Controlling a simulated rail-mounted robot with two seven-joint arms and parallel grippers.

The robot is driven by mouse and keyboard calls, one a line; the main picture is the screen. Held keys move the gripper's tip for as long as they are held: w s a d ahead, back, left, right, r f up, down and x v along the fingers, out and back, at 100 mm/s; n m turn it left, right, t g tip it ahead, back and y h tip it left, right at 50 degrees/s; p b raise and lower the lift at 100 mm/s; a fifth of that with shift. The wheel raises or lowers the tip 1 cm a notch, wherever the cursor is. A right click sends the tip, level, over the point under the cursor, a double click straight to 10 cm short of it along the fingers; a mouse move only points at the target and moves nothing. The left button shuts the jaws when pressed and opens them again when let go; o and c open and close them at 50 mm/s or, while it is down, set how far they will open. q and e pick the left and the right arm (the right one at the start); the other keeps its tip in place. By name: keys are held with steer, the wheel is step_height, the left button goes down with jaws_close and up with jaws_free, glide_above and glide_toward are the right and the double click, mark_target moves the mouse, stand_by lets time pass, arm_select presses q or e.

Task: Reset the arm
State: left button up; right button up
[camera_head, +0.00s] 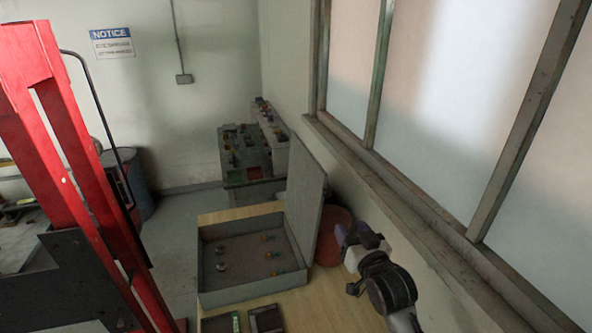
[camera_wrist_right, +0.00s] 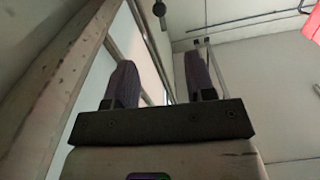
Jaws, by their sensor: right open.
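My right arm (camera_head: 388,288) comes in from the lower right of the head view, beside the window wall. Its gripper (camera_head: 352,240) is near the raised lid of the grey case, and I cannot tell whether they touch. In the right wrist view the two dark fingers of this gripper (camera_wrist_right: 162,82) point up and stand well apart, with nothing between them. My left gripper does not show in either view.
An open grey metal case (camera_head: 210,283) with several small parts stands on a wooden table (camera_head: 330,308). A reddish round object (camera_head: 332,238) is behind the lid. A window ledge (camera_head: 400,205) runs along the right. A red frame (camera_head: 55,120) stands at left.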

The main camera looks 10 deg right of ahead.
steer(key=s+a+f+g+p, duration=0.1)
steer(key=s+f+g+p, duration=0.2)
steer(key=s, duration=1.1)
steer(key=s+a+f+n+g+p, duration=0.1)
steer(key=s+f+g+p, duration=0.1)
steer(key=s+f+g, duration=0.4)
steer(key=s+a+f+n+g+p, duration=0.1)
steer(key=s+f+g+p, duration=0.2)
steer(key=s+f, duration=0.7)
steer(key=s+g, duration=0.2)
steer(key=s, duration=1)
steer(key=shift+a+f+h+p, duration=0.3)
steer(key=shift+a+h+p, duration=0.05)
steer(key=shift+h, duration=0.05)
steer(key=shift+s, duration=0.1)
